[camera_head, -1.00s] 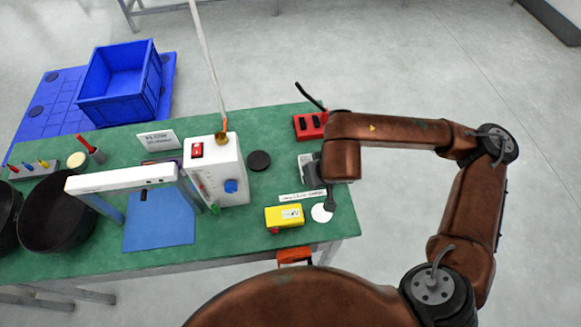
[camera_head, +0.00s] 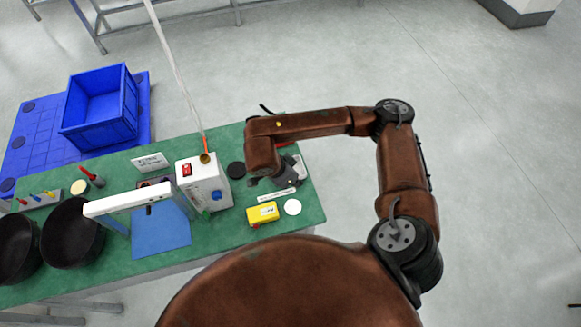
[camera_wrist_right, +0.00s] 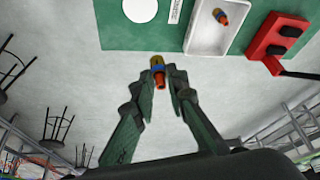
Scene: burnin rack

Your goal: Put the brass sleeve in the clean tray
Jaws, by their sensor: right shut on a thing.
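My right gripper (camera_head: 288,176) hangs over the right end of the green bench in the head view. In the right wrist view my right gripper (camera_wrist_right: 167,88) is shut on a small part with a brass-coloured end, a blue band and an orange end, which I take for the brass sleeve (camera_wrist_right: 157,64). A white tray (camera_wrist_right: 198,42) lies beyond the fingertips, with a similar brass, blue and orange piece (camera_wrist_right: 220,16) in it. The held part is apart from the tray. In the head view the arm hides most of the tray (camera_head: 302,168). My left gripper is not in view.
A red box (camera_wrist_right: 274,42) stands beside the tray. A white disc (camera_head: 292,207), a yellow box (camera_head: 262,213) and a label strip (camera_head: 276,195) lie nearby. A white device (camera_head: 203,183) with a tall rod stands left. Black bowls (camera_head: 70,234) sit further left.

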